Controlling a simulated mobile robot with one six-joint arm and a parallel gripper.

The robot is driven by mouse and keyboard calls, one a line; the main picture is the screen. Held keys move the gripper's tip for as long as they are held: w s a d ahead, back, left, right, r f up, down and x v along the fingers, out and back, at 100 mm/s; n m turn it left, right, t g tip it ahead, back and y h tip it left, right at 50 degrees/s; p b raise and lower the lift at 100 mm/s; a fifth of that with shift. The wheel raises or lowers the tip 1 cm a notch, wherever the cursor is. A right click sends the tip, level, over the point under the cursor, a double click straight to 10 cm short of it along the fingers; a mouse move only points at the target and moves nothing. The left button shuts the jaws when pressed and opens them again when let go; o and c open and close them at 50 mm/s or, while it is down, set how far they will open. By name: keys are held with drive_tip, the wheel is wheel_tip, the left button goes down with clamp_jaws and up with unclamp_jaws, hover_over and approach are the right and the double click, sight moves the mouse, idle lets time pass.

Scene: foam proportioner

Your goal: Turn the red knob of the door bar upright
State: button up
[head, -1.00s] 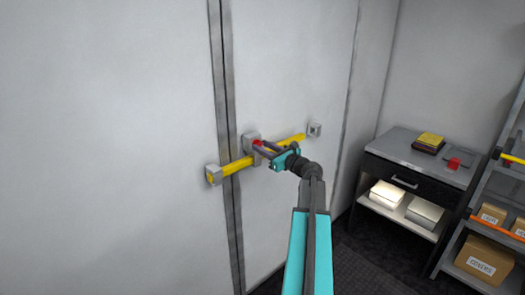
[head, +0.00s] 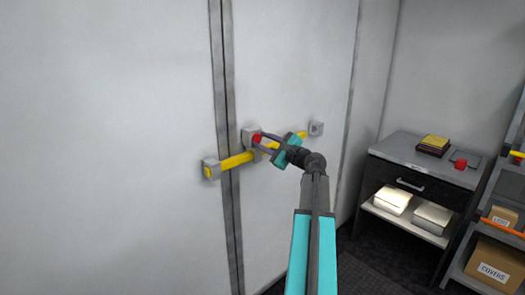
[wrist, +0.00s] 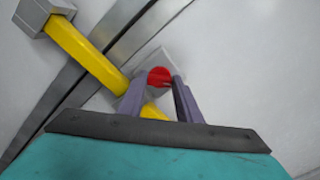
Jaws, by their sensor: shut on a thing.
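The red knob (head: 257,139) sits on a grey block (head: 248,133) at the middle of the yellow door bar (head: 237,160). The bar lies across the seam of the white double doors, between a left bracket (head: 210,169) and a right bracket (head: 316,129). My gripper (head: 259,142) is at the knob, its two fingers on either side of it. In the wrist view the red knob (wrist: 159,77) shows between the fingertips, and my gripper (wrist: 160,82) is shut on it. The fingers hide part of the knob, so its exact angle is hard to tell.
To the right stands a black cabinet with a grey top (head: 403,150), holding a yellow book (head: 435,142) and a small red object (head: 461,163). A shelf with boxes (head: 490,262) is at the far right. The door face around the bar is clear.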

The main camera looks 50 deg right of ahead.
drive_tip(key=n+b, duration=0.3)
drive_tip(key=b, duration=0.1)
drive_tip(key=n+b, duration=0.3)
drive_tip(key=b, duration=0.1)
drive_tip(key=shift+w+f+n, duration=0.15)
drive_tip(key=shift+f+n, duration=0.05)
drive_tip(key=shift+n, duration=0.1)
drive_tip(key=n+b, duration=0.3)
drive_tip(key=shift+a+r+b, duration=0.1)
drive_tip(key=shift+r+b, duration=0.05)
drive_tip(key=shift+b, duration=0.15)
drive_tip(key=shift+r, duration=0.1)
drive_tip(key=o, duration=1)
drive_tip(key=shift+o, duration=0.2)
